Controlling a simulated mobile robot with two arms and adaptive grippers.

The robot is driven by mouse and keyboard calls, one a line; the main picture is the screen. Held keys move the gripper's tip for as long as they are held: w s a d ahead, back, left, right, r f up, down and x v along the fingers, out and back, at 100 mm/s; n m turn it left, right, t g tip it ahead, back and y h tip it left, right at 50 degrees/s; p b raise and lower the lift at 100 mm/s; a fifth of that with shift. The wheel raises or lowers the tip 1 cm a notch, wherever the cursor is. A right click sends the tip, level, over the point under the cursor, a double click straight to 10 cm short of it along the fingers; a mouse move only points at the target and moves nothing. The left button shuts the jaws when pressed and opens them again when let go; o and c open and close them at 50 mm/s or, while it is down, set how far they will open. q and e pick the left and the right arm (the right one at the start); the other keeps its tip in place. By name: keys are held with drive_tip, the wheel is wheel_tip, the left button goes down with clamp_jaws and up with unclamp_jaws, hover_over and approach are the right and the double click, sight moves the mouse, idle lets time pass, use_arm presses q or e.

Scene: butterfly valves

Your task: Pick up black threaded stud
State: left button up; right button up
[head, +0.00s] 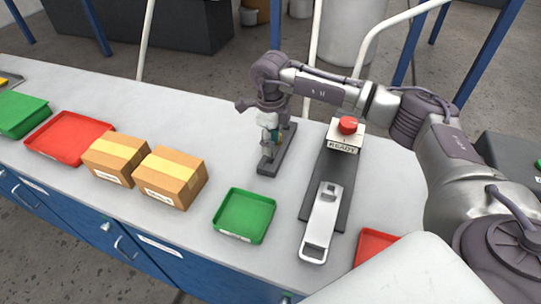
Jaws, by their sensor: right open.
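My right gripper (267,138) points down over a dark grey narrow block (283,152) on the workbench, with its arm reaching in from the right. Its jaws are open, and small teal and tan parts show around the fingertips. I cannot make out a black threaded stud; it may be hidden behind the fingers or too small to tell. My left gripper is not in view.
On the pale workbench (225,140) are a green tray (244,215), two cardboard boxes (117,157), (170,177) and a red tray (70,137). A red button box (346,134) and a silver metal part (322,218) stand right of the gripper.

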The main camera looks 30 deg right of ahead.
sight(270, 159)
drive_tip(key=shift+f+p, duration=0.5)
wheel_tip(270, 159, down, 4)
drive_tip(key=shift+w+r+p, duration=0.1)
drive_tip(key=shift+r+p, duration=0.05)
drive_tip(key=shift+p, duration=0.55)
drive_tip(key=shift+d+f, duration=0.1)
drive_tip(key=shift+f, duration=0.2)
clamp_jaws()
